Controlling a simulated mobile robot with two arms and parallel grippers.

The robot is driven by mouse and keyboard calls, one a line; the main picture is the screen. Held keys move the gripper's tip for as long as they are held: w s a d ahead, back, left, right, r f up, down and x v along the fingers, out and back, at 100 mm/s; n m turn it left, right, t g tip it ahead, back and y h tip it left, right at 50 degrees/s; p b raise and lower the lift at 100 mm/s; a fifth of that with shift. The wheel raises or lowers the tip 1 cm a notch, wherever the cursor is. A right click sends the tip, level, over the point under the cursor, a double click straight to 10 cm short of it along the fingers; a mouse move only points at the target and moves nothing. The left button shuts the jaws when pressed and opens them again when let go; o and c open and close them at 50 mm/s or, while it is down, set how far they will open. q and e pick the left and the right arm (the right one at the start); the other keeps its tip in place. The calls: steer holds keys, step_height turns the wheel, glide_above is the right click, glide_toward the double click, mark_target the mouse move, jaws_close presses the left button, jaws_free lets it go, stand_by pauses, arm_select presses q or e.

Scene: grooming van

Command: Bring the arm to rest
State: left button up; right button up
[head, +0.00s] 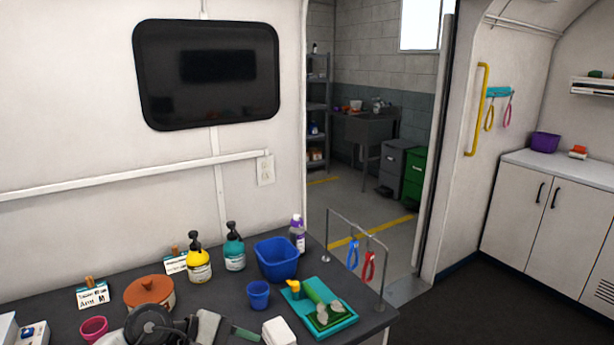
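A dark, round-jointed piece with a grey end (208,326) shows at the bottom edge of the head view, left of centre. It looks like part of my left arm at the gripper, low over the dark counter (225,290). Its fingers are not clear, so I cannot tell whether it is open or shut. A thin green strip (246,335) shows just right of the grey end; I cannot tell whether they touch. My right arm and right gripper are not in view.
Bottles (198,267) and a blue tub (277,259) stand behind. A wire rack (356,235) stands at the right edge.

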arm_select(q)
step_height(320, 180, up, 8)
steer(key=s+d+n+t+h, duration=0.1)
steer(key=n+t+h, duration=0.3)
steer(key=n+t, duration=1.45)
steer(key=s+a+f+n+g+y, duration=0.3)
steer(key=a+f+n+y, duration=0.35)
steer(key=n, duration=0.95)
steer(key=s+a+f+n+g+y, duration=0.35)
steer(key=f+n+y, duration=0.5)
steer(key=n, duration=0.75)
steer(key=s+f+n+g, duration=0.4)
steer(key=s+f+g, duration=0.1)
steer(key=s, duration=0.4)
steer(key=s+f+n+g, duration=0.4)
steer(key=s+n+g, duration=0.15)
steer(key=s, duration=0.25)
step_height(320, 180, down, 25)
steer(key=s+m+g, duration=0.1)
steer(key=s+a+f+g, duration=0.1)
steer(key=s+a+f, duration=0.2)
steer(key=s+f, duration=1.3)
steer(key=shift+s+y, duration=0.15)
steer(key=shift+y, duration=0.15)
steer(key=shift+f+g, duration=0.1)
steer(key=shift+g, duration=0.15)
steer(key=shift+c, duration=0.5)
steer(key=shift+s, duration=0.15)
